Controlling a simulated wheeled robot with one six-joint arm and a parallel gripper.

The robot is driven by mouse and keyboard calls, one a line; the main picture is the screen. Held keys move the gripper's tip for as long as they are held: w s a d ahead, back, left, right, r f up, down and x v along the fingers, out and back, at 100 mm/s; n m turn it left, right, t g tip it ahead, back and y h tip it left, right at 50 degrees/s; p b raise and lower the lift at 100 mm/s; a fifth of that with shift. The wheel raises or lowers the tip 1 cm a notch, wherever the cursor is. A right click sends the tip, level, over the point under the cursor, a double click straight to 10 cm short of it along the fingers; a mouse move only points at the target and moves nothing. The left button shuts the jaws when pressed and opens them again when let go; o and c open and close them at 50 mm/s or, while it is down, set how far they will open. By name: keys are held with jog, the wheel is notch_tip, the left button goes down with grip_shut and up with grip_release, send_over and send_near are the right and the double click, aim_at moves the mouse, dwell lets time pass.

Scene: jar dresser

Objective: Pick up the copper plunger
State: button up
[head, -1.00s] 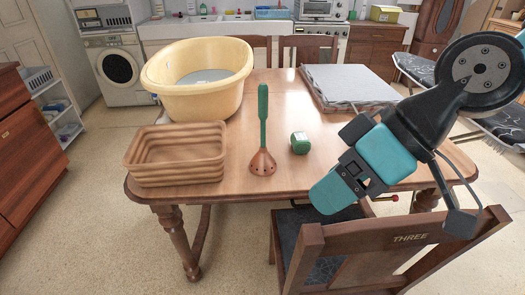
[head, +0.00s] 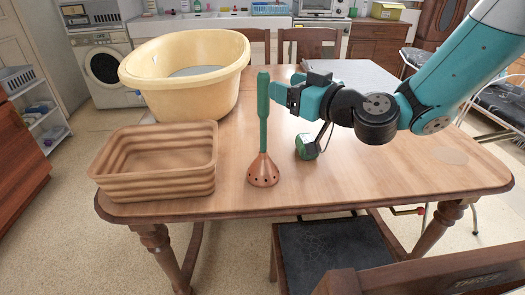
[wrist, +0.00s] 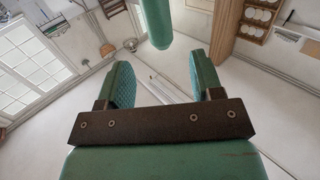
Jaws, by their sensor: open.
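The copper plunger (head: 263,172) stands upright on the table, its pierced copper head down and its green handle (head: 263,115) pointing up. My gripper (head: 279,93) is open at the right of the handle's upper part, its fingers pointing left toward it. In the wrist view the two fingers (wrist: 158,60) are spread apart with nothing between them. The handle (wrist: 155,20) shows there just beyond the fingertips, roughly in line with the gap. In the head view I cannot tell whether a finger touches the handle.
On the table (head: 350,180), a ribbed wooden-looking basket (head: 155,185) stands left of the plunger and a large yellow tub (head: 185,95) behind it. A green object (head: 306,147) lies to the right, under my arm. A chair (head: 335,260) stands at the front.

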aim_at(258, 76)
jog(key=p+x, duration=0.1)
jog(key=x, duration=0.2)
jog(key=shift+w+a+r, duration=0.1)
jog(key=shift+w+a, duration=0.1)
jog(key=shift+a, duration=0.05)
jog(key=p+x, duration=0.4)
jog(key=shift+w+a, duration=0.25)
jog(key=shift+a, duration=0.05)
jog(key=shift+w+a, duration=0.2)
jog(key=shift+w, duration=0.05)
jog(key=c, duration=1)
